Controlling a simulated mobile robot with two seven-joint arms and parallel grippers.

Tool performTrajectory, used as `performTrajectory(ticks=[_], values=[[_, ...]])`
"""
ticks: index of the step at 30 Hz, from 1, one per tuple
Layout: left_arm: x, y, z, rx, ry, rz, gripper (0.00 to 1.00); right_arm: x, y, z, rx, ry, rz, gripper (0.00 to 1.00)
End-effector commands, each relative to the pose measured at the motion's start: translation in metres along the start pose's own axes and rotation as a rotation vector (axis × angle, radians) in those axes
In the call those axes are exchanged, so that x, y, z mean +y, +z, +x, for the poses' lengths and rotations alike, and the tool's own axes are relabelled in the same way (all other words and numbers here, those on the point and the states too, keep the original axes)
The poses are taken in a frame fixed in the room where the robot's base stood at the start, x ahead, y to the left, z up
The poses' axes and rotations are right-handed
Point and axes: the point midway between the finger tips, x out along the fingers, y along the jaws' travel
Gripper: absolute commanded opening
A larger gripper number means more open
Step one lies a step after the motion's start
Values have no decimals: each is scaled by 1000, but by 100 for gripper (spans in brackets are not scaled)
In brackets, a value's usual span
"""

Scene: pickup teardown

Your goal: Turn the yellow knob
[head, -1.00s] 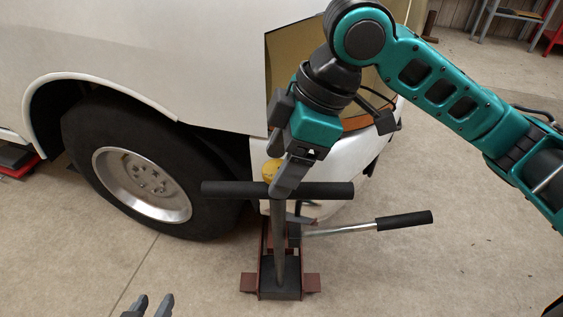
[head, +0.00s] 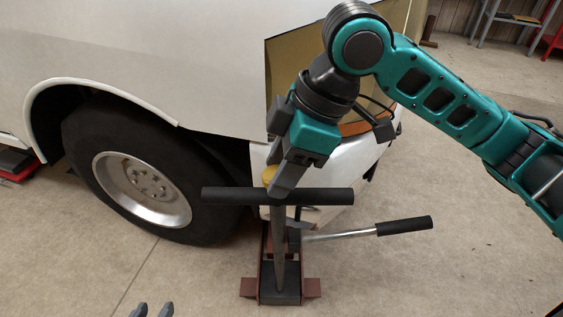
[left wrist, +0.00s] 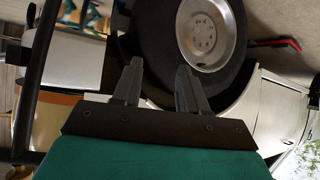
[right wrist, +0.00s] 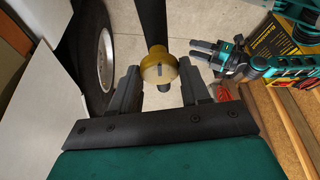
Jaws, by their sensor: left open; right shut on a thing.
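The yellow knob (head: 268,174) sits at the top of the jack, by the black crossbar handle (head: 325,195). In the head view my right gripper (head: 274,186) comes down over it and partly hides it. In the right wrist view the round knob (right wrist: 158,67) lies between the fingertips of my right gripper (right wrist: 160,78), which is shut on it. A small dark mark shows on the knob's face. My left gripper (head: 153,309) shows only its fingertips at the bottom edge, well away from the knob. In the left wrist view the left gripper (left wrist: 159,72) is open and empty.
The red jack base (head: 311,287) stands on the concrete floor. A lever with a black grip (head: 404,224) sticks out to the right. The white vehicle (head: 180,50) and its wheel (head: 140,188) are close behind and left. Floor at the lower right is clear.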

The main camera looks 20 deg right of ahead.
Motion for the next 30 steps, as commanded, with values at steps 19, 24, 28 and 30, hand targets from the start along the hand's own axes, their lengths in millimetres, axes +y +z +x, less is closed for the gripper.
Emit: performTrajectory(ticks=[19, 24, 28, 30], values=[[-11, 0, -12, -12, -34, -3, 43, -1, 0, 0, -1, 43, 103, 48], [-10, -2, -12, -8, -31, 0, 43, -1, 0, 0, -1, 43, 103, 64], [-10, -4, -12, -6, -30, 4, 43, -1, 0, 0, 0, 43, 103, 71], [-10, -4, -12, -5, -29, 5, 43, -1, 0, 0, 0, 43, 103, 71]])
